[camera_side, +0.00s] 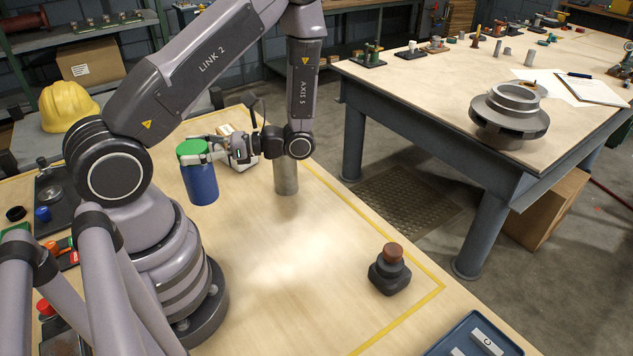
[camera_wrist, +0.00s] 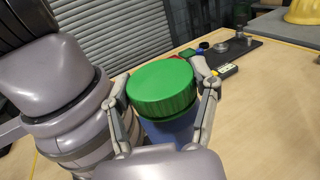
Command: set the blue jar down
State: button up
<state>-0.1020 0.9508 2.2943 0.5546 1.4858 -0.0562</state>
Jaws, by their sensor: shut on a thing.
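The blue jar (camera_side: 200,183) with its green lid (camera_side: 192,149) is upright in my gripper (camera_side: 212,153). In the side view its base seems to hang above the table, though the exact gap is hard to tell. In the wrist view the green lid (camera_wrist: 163,88) fills the middle, with part of the blue body (camera_wrist: 172,130) below it. The two fingers of my gripper (camera_wrist: 165,100) are shut on the jar, one on each side near the lid. The lower part of the jar is hidden in the wrist view.
A grey metal cylinder (camera_side: 287,178) stands right of the jar. A dark part with a brown top (camera_side: 390,268) stands front right, near a blue tray (camera_side: 470,338). The middle of the wooden table (camera_side: 290,260) is clear.

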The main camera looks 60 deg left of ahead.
jog(key=w+a+f+m+t+y, duration=0.4)
jog(key=w+a+m+t+y, duration=0.4)
jog(key=a+t+y, duration=0.15)
notch_tip(320, 180, down, 8)
jog(key=shift+a+f+h, duration=0.15)
jog(key=shift+a+h, duration=0.1)
jog(key=shift+h, duration=0.1)
jog(key=shift+f, duration=0.1)
jog(key=o, duration=1.2)
